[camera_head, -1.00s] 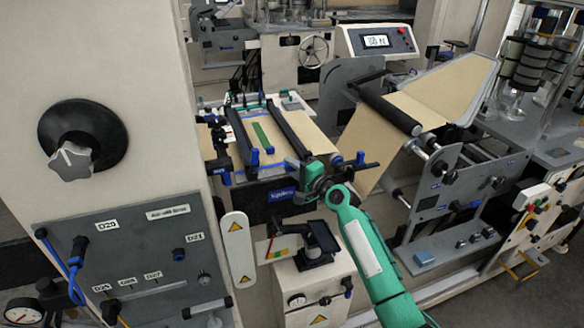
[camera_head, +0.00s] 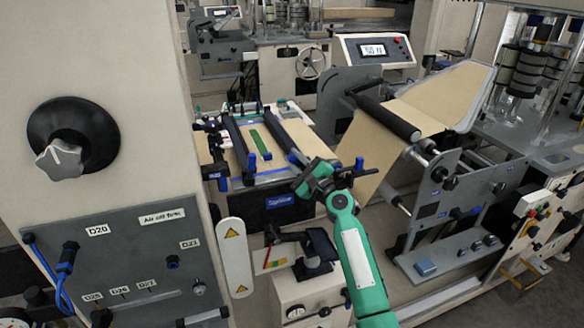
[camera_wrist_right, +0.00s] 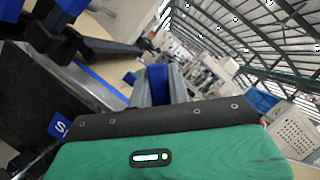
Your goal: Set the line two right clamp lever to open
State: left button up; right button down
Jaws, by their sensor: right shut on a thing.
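The splice table (camera_head: 234,178) shows in the middle of the head view, with two long black clamp bars across its tan web. The right clamp lever (camera_head: 293,158) is at the near end of the right bar (camera_head: 271,125); its blue grip is partly hidden by my gripper. My right gripper (camera_head: 299,175), on its green arm, is at this lever. In the right wrist view, its grey fingers (camera_wrist_right: 160,88) are shut around a blue grip (camera_wrist_right: 157,78). The left bar has a blue end (camera_head: 251,161). My left gripper is out of view.
A blue-tipped black fitting (camera_head: 357,165) stands close right of my gripper. A black stand (camera_head: 317,248) is below on a cream cabinet. Tan web and rollers (camera_head: 388,115) rise at the right. A cream column (camera_head: 150,100) fills the left.

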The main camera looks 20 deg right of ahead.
jog(key=m, duration=0.1)
jog(key=d+m+t+h, duration=0.1)
jog(key=m, duration=0.1)
jog(key=r+m, duration=0.1)
jog(key=m, duration=0.1)
jog(key=shift+d+r+h, duration=0.1)
jog(key=shift+d+h, duration=0.15)
jog(key=shift+h, duration=0.05)
jog(key=shift+d+r+m+t+h, duration=0.1)
jog(key=shift+d+m+t+h, duration=0.25)
jog(key=shift+m, duration=0.6)
jog(key=shift+d+r+m+t+h, duration=0.15)
jog(key=shift+d+m+h, duration=0.2)
jog(key=shift+m+h, duration=0.4)
jog(key=shift+d+r+m+t+h, duration=0.1)
jog(key=shift+d+m+t+h, duration=0.2)
jog(key=shift+m, duration=0.8)
jog(key=c, duration=1.3)
grip_release()
jog(key=shift+d, duration=0.15)
jog(key=b+v, duration=0.2)
jog(key=v, duration=1.1)
jog(key=shift+s+f, duration=0.1)
jog(key=shift+s, duration=0.3)
